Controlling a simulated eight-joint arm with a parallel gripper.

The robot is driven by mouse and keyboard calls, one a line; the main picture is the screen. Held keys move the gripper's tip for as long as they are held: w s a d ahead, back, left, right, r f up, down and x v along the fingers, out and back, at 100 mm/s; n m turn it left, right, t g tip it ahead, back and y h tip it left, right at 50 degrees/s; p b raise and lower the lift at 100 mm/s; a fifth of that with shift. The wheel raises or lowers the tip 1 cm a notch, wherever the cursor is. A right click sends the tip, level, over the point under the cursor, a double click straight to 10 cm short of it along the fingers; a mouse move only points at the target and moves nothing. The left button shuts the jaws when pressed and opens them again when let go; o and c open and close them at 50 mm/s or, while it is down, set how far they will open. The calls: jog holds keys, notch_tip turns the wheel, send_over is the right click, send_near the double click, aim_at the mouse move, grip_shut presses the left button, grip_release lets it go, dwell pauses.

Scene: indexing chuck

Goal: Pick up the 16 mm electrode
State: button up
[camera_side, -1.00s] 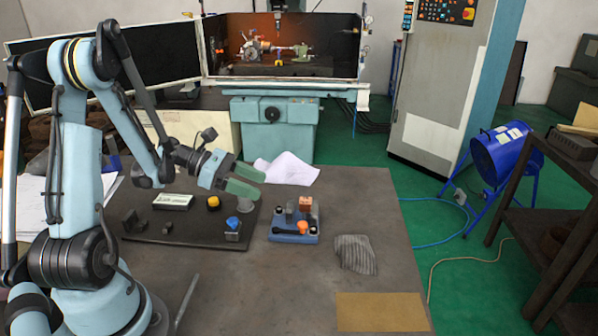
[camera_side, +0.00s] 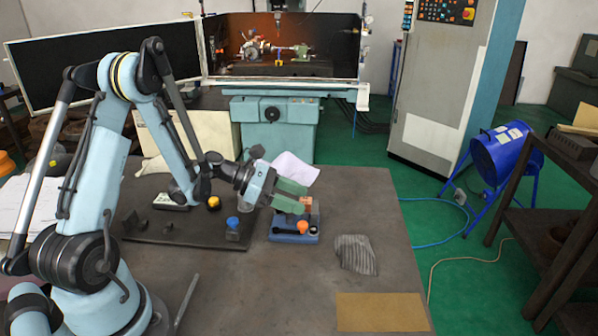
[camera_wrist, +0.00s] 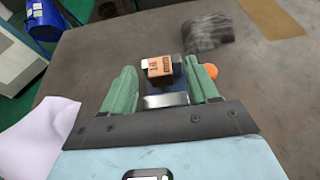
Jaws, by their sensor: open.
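The 16 mm electrode is a copper-coloured block (camera_wrist: 160,66) marked "16" in the wrist view, with a pale face on its left. In the side view it is a small copper patch (camera_side: 307,201) above the blue fixture (camera_side: 283,238), mostly hidden by my fingers. My gripper (camera_side: 304,199) has green fingers and is open, reaching down to the right over the fixture. In the wrist view the two fingers (camera_wrist: 161,75) stand apart to the left and right, with the electrode between them towards their tips. I see no clear contact.
An orange knob (camera_wrist: 211,71) is just right of the right finger. A silvery block (camera_wrist: 165,100) lies between the fingers, nearer the palm. A grey striped cloth (camera_side: 355,254) and tan mat (camera_side: 381,312) lie to the right. A dark plate with a blue-topped part (camera_side: 233,223) is left.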

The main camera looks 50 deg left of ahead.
grip_shut()
jog(key=shift+r, duration=0.15)
dwell(0.4)
jog(key=shift+r, duration=0.9)
notch_tip(320, 180, up, 2)
jog(key=s+d+r, duration=0.4)
jog(key=d+r, duration=0.3)
jog(key=d, duration=0.4)
